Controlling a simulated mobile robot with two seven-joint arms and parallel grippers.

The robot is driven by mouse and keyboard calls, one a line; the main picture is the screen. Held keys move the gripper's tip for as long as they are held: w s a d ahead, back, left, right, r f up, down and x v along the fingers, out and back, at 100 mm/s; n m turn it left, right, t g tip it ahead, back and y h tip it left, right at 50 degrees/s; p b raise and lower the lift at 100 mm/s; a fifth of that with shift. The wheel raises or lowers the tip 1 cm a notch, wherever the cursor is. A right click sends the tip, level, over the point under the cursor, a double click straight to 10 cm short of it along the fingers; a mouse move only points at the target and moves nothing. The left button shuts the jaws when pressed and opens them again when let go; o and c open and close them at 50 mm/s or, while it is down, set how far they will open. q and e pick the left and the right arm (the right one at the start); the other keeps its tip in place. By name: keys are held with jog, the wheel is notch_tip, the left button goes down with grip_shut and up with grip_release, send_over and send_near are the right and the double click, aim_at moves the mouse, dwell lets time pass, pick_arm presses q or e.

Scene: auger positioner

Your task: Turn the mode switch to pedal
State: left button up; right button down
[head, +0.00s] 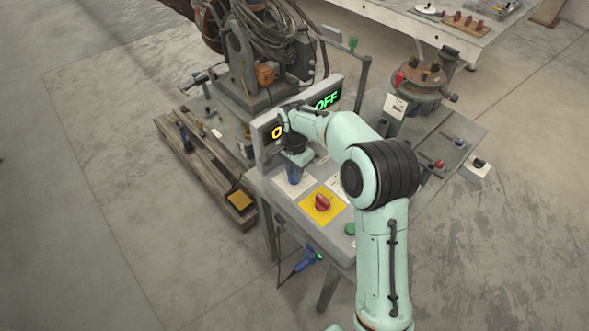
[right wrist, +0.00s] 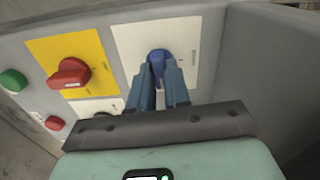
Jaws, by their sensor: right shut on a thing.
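A blue knob (right wrist: 160,60) sits on a white plate (right wrist: 190,30) at the end of the grey control panel, in the right wrist view. I take it to be the mode switch; no position label is readable. My right gripper (right wrist: 162,82) has its two dark blue fingers around the knob and is shut on it. In the head view my right gripper (head: 294,178) points down at the white plate (head: 284,184), and its fingers hide the knob there. My left gripper is in neither view.
A red knob (head: 322,203) on a yellow plate (head: 308,208) and a green button (head: 350,229) are near my right gripper. Behind it stands a display box (head: 262,128) with a green OFF sign (head: 326,101). A wooden pallet (head: 212,178) lies on the floor at left.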

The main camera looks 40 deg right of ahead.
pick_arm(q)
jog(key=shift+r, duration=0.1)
pick_arm(e)
jog(key=shift+m, duration=0.5)
jog(key=c, duration=1.1)
grip_release()
jog(key=shift+r, duration=0.1)
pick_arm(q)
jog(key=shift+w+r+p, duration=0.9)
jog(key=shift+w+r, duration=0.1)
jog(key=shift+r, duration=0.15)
pick_arm(e)
notch_tip(320, 180, up, 13)
jog(key=shift+r, duration=0.1)
